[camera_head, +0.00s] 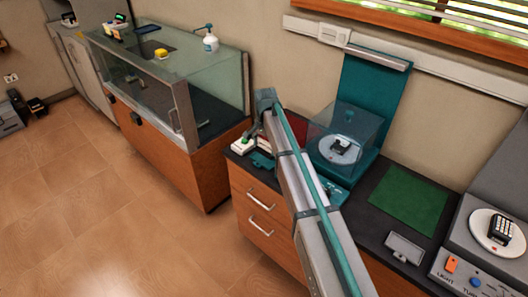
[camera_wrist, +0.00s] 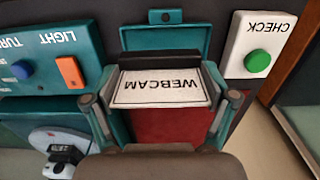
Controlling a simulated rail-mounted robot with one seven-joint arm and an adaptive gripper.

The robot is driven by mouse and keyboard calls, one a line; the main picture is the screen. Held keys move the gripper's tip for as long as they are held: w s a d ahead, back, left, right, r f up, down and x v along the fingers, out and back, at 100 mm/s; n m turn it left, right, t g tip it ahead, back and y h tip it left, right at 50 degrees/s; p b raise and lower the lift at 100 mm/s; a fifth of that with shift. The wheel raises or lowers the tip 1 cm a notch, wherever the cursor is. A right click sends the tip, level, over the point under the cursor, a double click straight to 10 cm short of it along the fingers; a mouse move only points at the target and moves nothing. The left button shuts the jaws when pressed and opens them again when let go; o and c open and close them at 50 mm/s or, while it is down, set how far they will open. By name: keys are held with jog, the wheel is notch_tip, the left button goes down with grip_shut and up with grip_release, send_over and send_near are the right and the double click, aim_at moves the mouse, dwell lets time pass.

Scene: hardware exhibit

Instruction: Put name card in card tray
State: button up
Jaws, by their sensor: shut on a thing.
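The name card (camera_wrist: 160,90) is white with a black upper part and reads WEBCAM, upside down in the wrist view. My gripper (camera_wrist: 163,104) has a finger at each side of it and is shut on it. The teal card tray (camera_wrist: 165,40) lies just beyond the card, which overlaps its near part. I cannot tell whether the card touches the tray or is above it. In the head view my gripper (camera_head: 252,134) is low over the left end of the counter, close to the teal tray (camera_head: 263,160); the card is not clear there.
A white CHECK box (camera_wrist: 258,48) with a green button stands right of the tray in the wrist view. A teal LIGHT/TURN panel (camera_wrist: 45,55) is at left. A red mat (camera_wrist: 168,124) lies below. A clear-covered turntable (camera_head: 340,150) and green mat (camera_head: 408,198) are further right.

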aim_at(264, 149)
jog(key=shift+w+a+f, duration=0.2)
jog(key=shift+w+f, duration=0.1)
jog(key=shift+f, duration=0.1)
jog(key=shift+f+p, duration=0.85)
jog(key=shift+f, duration=0.85)
jog(key=shift+f, duration=0.15)
jog(key=o, duration=0.9)
notch_tip(264, 149, up, 12)
jog(key=b, duration=0.3)
jog(key=shift+r, duration=0.2)
